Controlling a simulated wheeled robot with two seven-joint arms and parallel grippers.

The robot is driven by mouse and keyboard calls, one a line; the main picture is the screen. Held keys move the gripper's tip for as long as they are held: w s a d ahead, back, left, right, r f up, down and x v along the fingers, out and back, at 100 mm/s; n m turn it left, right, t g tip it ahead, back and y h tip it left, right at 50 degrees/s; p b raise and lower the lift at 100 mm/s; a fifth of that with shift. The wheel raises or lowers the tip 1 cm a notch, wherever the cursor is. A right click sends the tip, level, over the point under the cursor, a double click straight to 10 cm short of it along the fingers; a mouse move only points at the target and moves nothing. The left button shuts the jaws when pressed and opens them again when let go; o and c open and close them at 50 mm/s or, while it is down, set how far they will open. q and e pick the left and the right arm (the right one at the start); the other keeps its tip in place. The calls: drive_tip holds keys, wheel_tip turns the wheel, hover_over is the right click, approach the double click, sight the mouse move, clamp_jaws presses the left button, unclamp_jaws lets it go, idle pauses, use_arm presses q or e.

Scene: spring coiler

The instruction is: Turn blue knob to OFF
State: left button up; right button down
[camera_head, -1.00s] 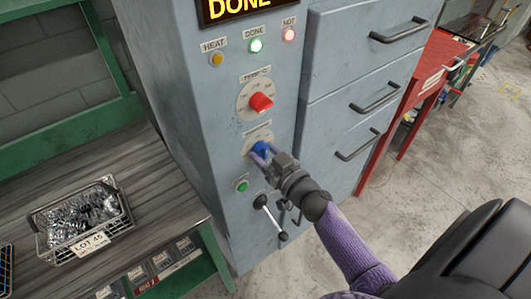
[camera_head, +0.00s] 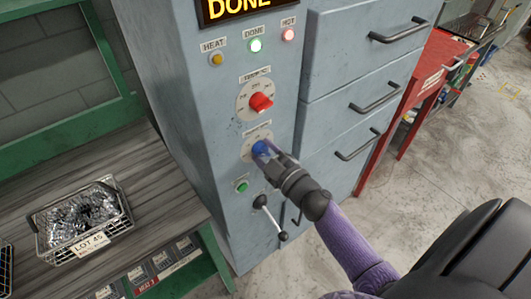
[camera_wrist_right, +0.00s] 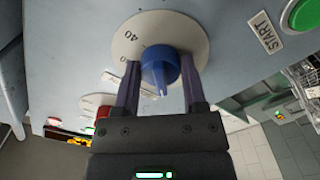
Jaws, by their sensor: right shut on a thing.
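The blue knob (camera_head: 260,148) sits on a pale round dial on the front of the grey-blue cabinet, below the red knob (camera_head: 261,102). My right gripper (camera_head: 264,150) is at the blue knob, shut on it. In the right wrist view the blue knob (camera_wrist_right: 160,68) stands between the two fingers of my right gripper (camera_wrist_right: 160,88), with its dial (camera_wrist_right: 185,28) behind. A "40" mark shows on the dial; the OFF mark is not readable. My left gripper is not in view.
A green button (camera_head: 242,186) and a black-ball lever (camera_head: 270,218) are below the dial. Lamps and a "DONE" display (camera_head: 235,8) are above. Drawers with handles (camera_head: 357,146) are at right. A wire basket (camera_head: 82,218) of metal parts stands on the left bench.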

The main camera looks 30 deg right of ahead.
drive_tip(key=n, duration=0.2)
drive_tip(key=shift+n, duration=0.4)
drive_tip(key=n+b, duration=0.1)
drive_tip(key=n, duration=0.3)
drive_tip(key=shift+n, duration=1.2)
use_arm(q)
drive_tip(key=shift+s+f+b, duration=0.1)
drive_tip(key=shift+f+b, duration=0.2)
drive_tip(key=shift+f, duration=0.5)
use_arm(e)
drive_tip(key=shift+n, duration=0.9)
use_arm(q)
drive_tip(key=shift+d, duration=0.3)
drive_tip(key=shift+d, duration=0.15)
use_arm(e)
drive_tip(key=shift+c, duration=0.7)
unclamp_jaws()
